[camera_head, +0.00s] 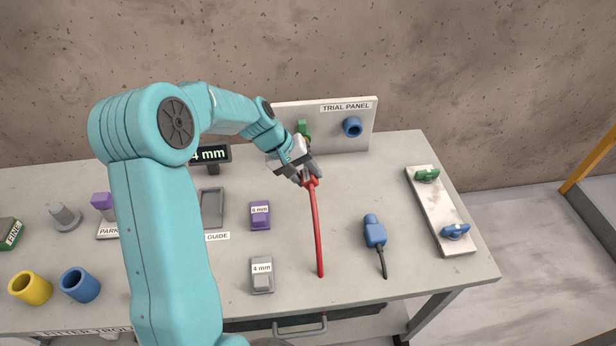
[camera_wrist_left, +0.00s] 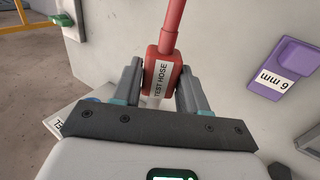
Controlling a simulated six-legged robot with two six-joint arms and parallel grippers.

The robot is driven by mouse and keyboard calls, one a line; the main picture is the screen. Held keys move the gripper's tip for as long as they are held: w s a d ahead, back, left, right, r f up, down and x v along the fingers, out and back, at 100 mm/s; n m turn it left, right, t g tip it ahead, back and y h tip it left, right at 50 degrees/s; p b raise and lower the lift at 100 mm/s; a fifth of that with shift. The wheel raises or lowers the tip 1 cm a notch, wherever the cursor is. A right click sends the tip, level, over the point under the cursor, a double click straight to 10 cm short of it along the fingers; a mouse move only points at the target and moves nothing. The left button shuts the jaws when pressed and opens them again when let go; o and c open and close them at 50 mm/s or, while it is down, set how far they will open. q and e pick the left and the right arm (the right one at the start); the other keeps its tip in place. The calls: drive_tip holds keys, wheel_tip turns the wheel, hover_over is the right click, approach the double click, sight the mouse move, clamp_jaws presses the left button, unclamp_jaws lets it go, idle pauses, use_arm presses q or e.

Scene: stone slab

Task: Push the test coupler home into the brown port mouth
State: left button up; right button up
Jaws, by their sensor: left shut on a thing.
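My left gripper (camera_head: 306,179) is shut on the red test coupler (camera_head: 312,183), in front of the trial panel (camera_head: 340,145). In the left wrist view the coupler (camera_wrist_left: 164,72) sits between both fingers and its label reads "TEST HOSE". A red hose (camera_head: 318,235) runs from it toward the table's front. The panel carries a green fitting (camera_head: 303,129) and a blue port (camera_head: 352,127). No brown port mouth shows; my left arm and gripper cover the panel's left part. Whether the coupler touches the panel cannot be told. My right gripper is not in view.
A blue connector with a dark cable (camera_head: 375,233) lies right of the hose. A purple 6 mm block (camera_head: 260,216) and a grey 4 mm block (camera_head: 262,276) stand left. A pale board (camera_head: 440,211) with green and blue pieces lies far right. Blue (camera_head: 80,285) and yellow (camera_head: 31,288) cylinders stand front left.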

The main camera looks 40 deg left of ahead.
sight(305, 167)
use_arm(q)
drive_tip(key=shift+w+a+r+p, duration=0.15)
drive_tip(key=shift+w+a+p, duration=0.2)
drive_tip(key=shift+w+a, duration=0.65)
drive_tip(key=shift+a, duration=0.2)
drive_tip(key=shift+s, duration=0.1)
drive_tip(key=shift+b, duration=0.35)
idle(0.7)
drive_tip(key=shift+w+a+p, duration=0.3)
drive_tip(key=shift+w+a, duration=0.2)
idle(0.3)
drive_tip(key=shift+w+a, duration=0.2)
drive_tip(key=shift+a, duration=0.05)
